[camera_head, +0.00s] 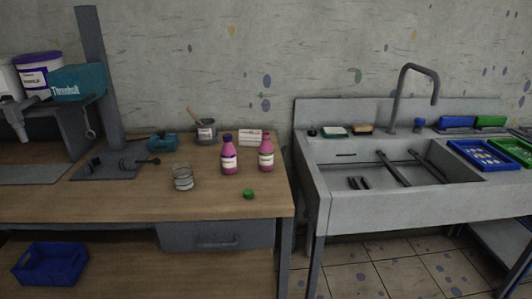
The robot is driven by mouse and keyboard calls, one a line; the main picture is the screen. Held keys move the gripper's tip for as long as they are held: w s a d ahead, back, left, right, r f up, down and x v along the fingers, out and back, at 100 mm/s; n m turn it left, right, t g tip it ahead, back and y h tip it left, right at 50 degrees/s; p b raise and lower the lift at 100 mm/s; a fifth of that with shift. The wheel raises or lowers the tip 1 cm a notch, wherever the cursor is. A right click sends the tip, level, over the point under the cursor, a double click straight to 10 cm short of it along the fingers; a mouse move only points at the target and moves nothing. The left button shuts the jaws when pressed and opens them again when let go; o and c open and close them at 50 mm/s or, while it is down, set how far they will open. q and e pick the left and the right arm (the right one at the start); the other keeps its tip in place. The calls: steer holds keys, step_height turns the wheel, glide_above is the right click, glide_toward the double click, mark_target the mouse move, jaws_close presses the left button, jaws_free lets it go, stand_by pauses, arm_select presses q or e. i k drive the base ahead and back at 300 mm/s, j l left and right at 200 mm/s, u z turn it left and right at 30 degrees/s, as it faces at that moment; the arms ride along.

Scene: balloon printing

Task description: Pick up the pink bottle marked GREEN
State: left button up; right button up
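Two pink bottles stand upright side by side on the wooden workbench, near its right end. The left pink bottle (229,157) has a dark purple cap and a pale label with purple on it. The right pink bottle (266,154) has a pale label with some green on it; its top is dark and small. The lettering on both labels is too small to read, so I cannot confirm which says GREEN. A small green cap (248,194) lies on the bench in front of the bottles. Neither of my grippers shows in this view.
A glass jar (183,178) stands left of the bottles. A grey pot (206,133) and a small white box (251,137) are behind them. A grey press stand (98,80) is at left. The sink (390,210) is right of the bench (120,202). The bench front is mostly clear.

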mark_target(266, 152)
steer(key=i+j+z, duration=0.1)
steer(key=j, duration=0.25)
steer(key=i+j+z, duration=0.1)
steer(key=j, duration=0.3)
steer(key=i+j, duration=0.25)
steer(key=j, duration=0.15)
steer(key=i+j+z, duration=0.15)
steer(key=j, duration=0.25)
steer(key=i+j+z, duration=0.1)
steer(key=j, duration=0.3)
steer(key=i+j+z, duration=0.1)
steer(key=j, duration=0.35)
steer(key=i+j+z, duration=0.1)
steer(key=j, duration=0.35)
